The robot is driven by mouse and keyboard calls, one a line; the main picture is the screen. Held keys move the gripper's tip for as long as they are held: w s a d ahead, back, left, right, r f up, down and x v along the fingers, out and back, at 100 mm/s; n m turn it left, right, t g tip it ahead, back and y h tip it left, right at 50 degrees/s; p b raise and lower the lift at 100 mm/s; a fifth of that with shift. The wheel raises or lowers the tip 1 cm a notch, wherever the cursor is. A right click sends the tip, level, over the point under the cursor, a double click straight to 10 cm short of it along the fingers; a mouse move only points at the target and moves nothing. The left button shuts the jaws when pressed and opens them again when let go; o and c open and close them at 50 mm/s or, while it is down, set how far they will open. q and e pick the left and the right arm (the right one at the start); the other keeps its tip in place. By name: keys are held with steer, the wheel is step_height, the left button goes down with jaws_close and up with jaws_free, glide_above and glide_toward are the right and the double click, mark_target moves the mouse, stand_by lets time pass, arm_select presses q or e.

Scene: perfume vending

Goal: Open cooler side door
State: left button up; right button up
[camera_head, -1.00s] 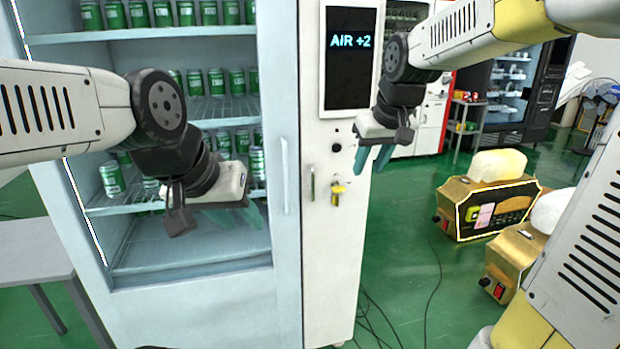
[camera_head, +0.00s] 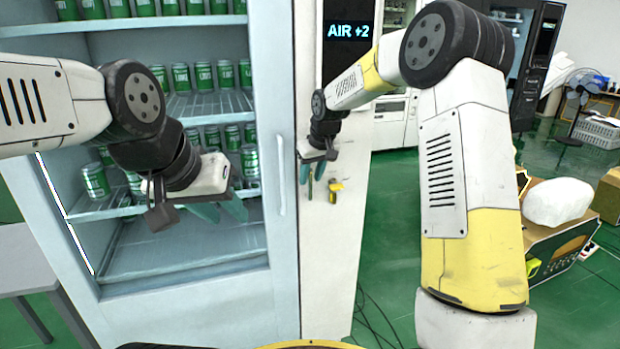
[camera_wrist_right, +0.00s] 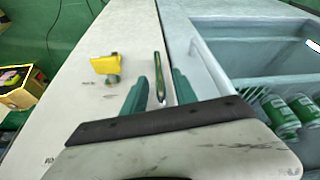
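The cooler's white side door (camera_head: 343,255) stands shut, to the right of the shelf section. It has a dark upright handle (camera_wrist_right: 158,80) and a yellow key (camera_head: 335,190) beside it. My right gripper (camera_head: 312,172) is open at the handle; it also shows in the right wrist view (camera_wrist_right: 159,78), where the handle appears between the two teal fingers. I cannot tell whether they touch it. In the head view my gripper partly hides the handle. My left gripper (camera_head: 222,210) is open and empty in front of the cooler's lower shelves.
Several green cans (camera_head: 95,180) stand on the cooler shelves. A long pale handle (camera_head: 281,175) runs along the shelf section's edge. A dark display panel (camera_head: 348,35) is above the side door. A gold box (camera_head: 550,240) with a white lump (camera_head: 557,201) stands to the right. Cables lie on the green floor.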

steer(key=shift+x, duration=0.85)
jaws_close()
stand_by(0.8)
